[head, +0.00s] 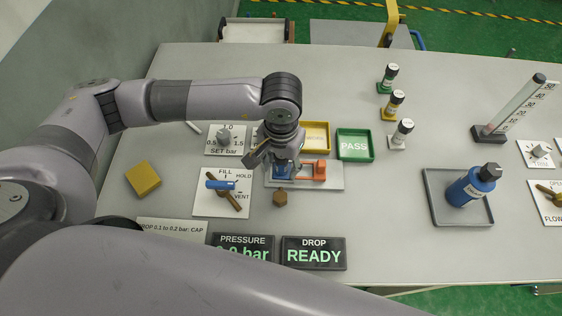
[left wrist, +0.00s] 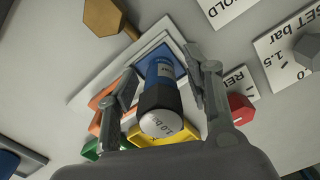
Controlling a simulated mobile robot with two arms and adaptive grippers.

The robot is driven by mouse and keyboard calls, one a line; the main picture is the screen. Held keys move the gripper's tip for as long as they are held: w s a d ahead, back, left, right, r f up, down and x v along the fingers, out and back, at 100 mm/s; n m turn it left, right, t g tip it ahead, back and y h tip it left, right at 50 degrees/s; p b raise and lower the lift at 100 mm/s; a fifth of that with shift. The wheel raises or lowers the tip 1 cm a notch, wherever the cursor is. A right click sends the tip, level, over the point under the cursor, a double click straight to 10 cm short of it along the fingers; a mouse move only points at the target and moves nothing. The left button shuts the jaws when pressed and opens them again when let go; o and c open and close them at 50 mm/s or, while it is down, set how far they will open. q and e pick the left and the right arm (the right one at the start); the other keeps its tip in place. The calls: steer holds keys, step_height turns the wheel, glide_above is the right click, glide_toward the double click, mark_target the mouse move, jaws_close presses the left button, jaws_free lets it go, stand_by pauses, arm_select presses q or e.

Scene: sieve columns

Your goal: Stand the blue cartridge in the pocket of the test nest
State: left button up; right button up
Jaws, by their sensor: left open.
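The test nest (head: 334,180) is a pale plate with a blue pocket and an orange clamp (head: 318,172), near the middle of the table. In the left wrist view the blue cartridge (left wrist: 160,72), with a black collar and a white labelled top, stands roughly upright at the blue pocket. Its lower end appears to be inside the pocket, though the seating depth is hidden. My left gripper (head: 277,162) is over the pocket. Its open fingers (left wrist: 168,78) stand on either side of the cartridge, with gaps visible. My right gripper is not in view.
A green PASS tray (head: 355,145) and a yellow tray (head: 316,136) lie behind the nest. A valve handle (head: 222,185) and a brown hexagonal piece (head: 280,198) are close by. Several capped cartridges (head: 397,105) stand back right. A blue bottle (head: 470,187) stands on a grey tray.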

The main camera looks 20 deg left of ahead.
arm_select(q)
step_height(320, 180, up, 12)
stand_by(0.5)
stand_by(0.5)
